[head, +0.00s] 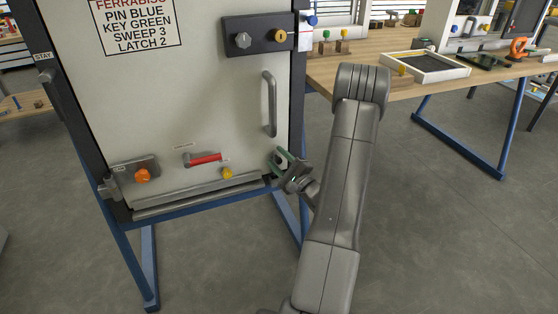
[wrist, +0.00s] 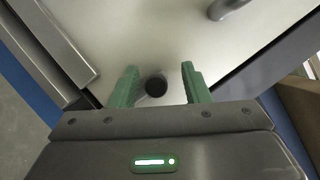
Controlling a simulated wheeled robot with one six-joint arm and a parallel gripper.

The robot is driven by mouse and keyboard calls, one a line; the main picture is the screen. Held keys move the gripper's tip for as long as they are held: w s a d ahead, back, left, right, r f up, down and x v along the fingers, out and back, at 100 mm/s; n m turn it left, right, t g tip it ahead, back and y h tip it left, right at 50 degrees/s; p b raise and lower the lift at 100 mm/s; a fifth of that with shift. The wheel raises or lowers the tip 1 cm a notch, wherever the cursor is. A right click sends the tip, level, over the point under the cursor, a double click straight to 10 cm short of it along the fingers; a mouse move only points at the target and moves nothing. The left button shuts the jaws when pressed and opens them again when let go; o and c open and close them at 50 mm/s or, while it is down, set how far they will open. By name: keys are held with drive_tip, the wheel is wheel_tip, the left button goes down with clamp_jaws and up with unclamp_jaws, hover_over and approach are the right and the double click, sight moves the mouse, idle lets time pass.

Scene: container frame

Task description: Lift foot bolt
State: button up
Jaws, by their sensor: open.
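A dark round knob (wrist: 156,86) sits on the pale door in the wrist view, and looks like the foot bolt's knob. My gripper (wrist: 157,82) is open, with one green finger on each side of the knob. I see no clear contact, and the depth between fingertips and knob is hard to judge. In the head view my gripper (head: 281,161) is at the lower right corner of the door (head: 165,100), below the grey pull handle (head: 269,104). The gripper mostly hides the knob there.
The door carries a red lever (head: 206,160), a yellow knob (head: 227,173), an orange knob (head: 142,176) and a dark lock plate (head: 258,36). A grey rail (head: 195,195) runs along its bottom. A wooden table (head: 395,95) with a tray stands right. The floor in front is clear.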

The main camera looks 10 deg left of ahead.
drive_tip(key=p+v, duration=0.1)
drive_tip(key=v, duration=1.2)
drive_tip(key=shift+s+d+f, duration=0.15)
drive_tip(key=shift+s+d, duration=0.05)
drive_tip(key=shift+d, duration=0.1)
drive_tip(key=x, duration=0.4)
drive_tip(key=b+x, duration=0.1)
drive_tip(key=x, duration=0.8)
drive_tip(key=shift+w+a+f, duration=0.25)
drive_tip(key=shift+a+f, duration=0.05)
drive_tip(key=shift+a, duration=0.1)
drive_tip(key=shift+d+f, duration=0.1)
drive_tip(key=shift+f, duration=0.55)
drive_tip(key=shift+s+r, duration=0.1)
drive_tip(key=shift+r, duration=0.05)
